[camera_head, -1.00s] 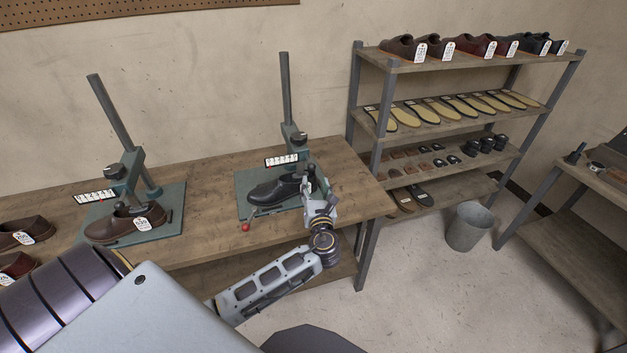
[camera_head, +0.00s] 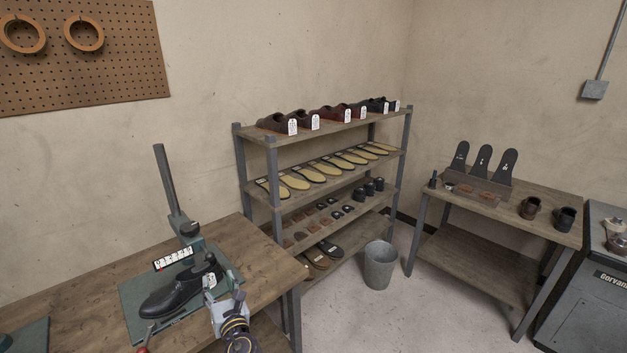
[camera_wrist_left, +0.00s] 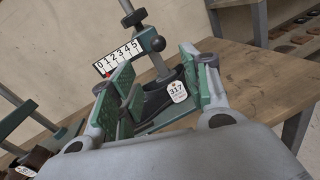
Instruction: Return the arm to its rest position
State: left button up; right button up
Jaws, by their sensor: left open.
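My left gripper (camera_head: 218,294) is at the heel end of a black shoe (camera_head: 172,297) in the head view. The shoe sits on a green press stand (camera_head: 128,290) on the wooden bench. In the left wrist view my gripper (camera_wrist_left: 160,85) has its green-padded fingers spread. The shoe's heel (camera_wrist_left: 156,102) and its white tag reading 317 (camera_wrist_left: 178,91) show between and beyond the fingers. Nothing is held; I cannot tell whether a finger touches the shoe. My right gripper is not in view.
The wooden bench (camera_head: 85,290) carries the stand. A shelf rack (camera_head: 276,185) with shoes, insoles and small parts stands to the right. A grey bin (camera_head: 379,266) is on the floor, and a side table (camera_head: 455,240) stands farther right. Clear floor lies in front of the bin.

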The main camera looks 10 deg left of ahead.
pick_arm(q)
jog(key=s+d+f+n+g+h, duration=0.1)
jog(key=s+f+n+g+h, duration=0.4)
jog(key=s+f+n, duration=0.65)
jog(key=s+d+n+g+h, duration=0.55)
jog(key=s+d+n, duration=0.5)
jog(key=n, duration=0.65)
jog(key=s+a+f+g, duration=0.1)
jog(key=s+f, duration=0.1)
jog(key=f, duration=1.4)
jog(key=s+a+f, duration=0.1)
jog(key=s+f, duration=0.1)
jog(key=f, duration=1.5)
jog(key=s+a+f, duration=0.2)
jog(key=s+f, duration=0.8)
jog(key=s, duration=0.1)
jog(key=s+a+f+g, duration=0.1)
jog(key=s+f, duration=0.9)
jog(key=s, duration=0.1)
jog(key=shift+a, duration=0.35)
jog(key=shift+w+m+g+h, duration=0.1)
jog(key=shift+m+g+h, duration=0.15)
